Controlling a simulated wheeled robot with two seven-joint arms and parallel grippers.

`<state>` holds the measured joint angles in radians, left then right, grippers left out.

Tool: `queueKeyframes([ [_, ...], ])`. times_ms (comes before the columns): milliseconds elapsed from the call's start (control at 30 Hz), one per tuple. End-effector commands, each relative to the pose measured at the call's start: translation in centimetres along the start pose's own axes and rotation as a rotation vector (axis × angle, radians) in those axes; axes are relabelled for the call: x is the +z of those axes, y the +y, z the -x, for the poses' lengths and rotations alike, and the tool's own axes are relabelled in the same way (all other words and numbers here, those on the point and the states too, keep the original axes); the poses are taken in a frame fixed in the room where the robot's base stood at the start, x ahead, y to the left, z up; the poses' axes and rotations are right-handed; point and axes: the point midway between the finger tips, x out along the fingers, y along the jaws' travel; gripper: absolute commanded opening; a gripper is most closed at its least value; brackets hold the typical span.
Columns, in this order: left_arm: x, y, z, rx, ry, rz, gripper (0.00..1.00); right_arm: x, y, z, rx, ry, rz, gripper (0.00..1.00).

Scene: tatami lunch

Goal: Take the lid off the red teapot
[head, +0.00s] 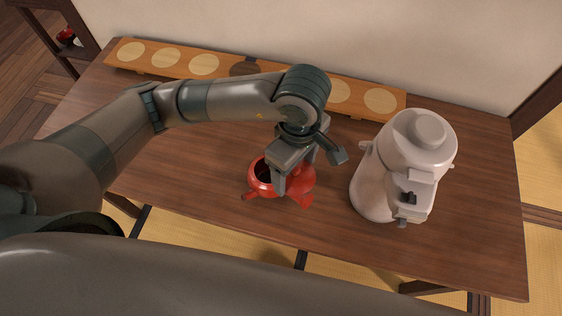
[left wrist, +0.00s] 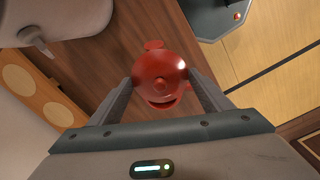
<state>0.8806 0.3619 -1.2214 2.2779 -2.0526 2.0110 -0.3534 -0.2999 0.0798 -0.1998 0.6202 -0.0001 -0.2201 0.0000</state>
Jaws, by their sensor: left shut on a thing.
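The red teapot (head: 261,188) stands on the wooden table, with its dark open mouth showing to the left of my left gripper. My left gripper (head: 295,180) is over the teapot, pointing down, and is shut on the red lid. In the left wrist view the round lid (left wrist: 160,70) with its small knob sits between the two fingers (left wrist: 160,88). A dark crescent of opening shows at the lid's lower edge there. The lid is shifted off the mouth; its height above the pot is hard to tell. The fingers hide part of the pot. My right gripper is not in view.
A white dispenser (head: 385,175) stands close to the right of the teapot. A long wooden board (head: 232,69) with pale round spots lies along the table's back edge by the wall. The table (head: 180,170) is clear left of the teapot and at the far right.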

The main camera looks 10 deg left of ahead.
Motion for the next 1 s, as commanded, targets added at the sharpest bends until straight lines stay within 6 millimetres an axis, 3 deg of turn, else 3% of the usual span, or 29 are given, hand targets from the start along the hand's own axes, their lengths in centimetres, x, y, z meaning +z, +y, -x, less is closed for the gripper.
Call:
queueKeyframes([
  [300, 2.7, -0.2, 1.6, 0.001, 0.001, -0.002, 0.50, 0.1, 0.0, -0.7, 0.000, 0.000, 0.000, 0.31],
  [1000, 2.9, -0.3, 1.7, 0.000, 0.000, 0.000, 0.50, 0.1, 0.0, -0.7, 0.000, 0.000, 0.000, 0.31],
])
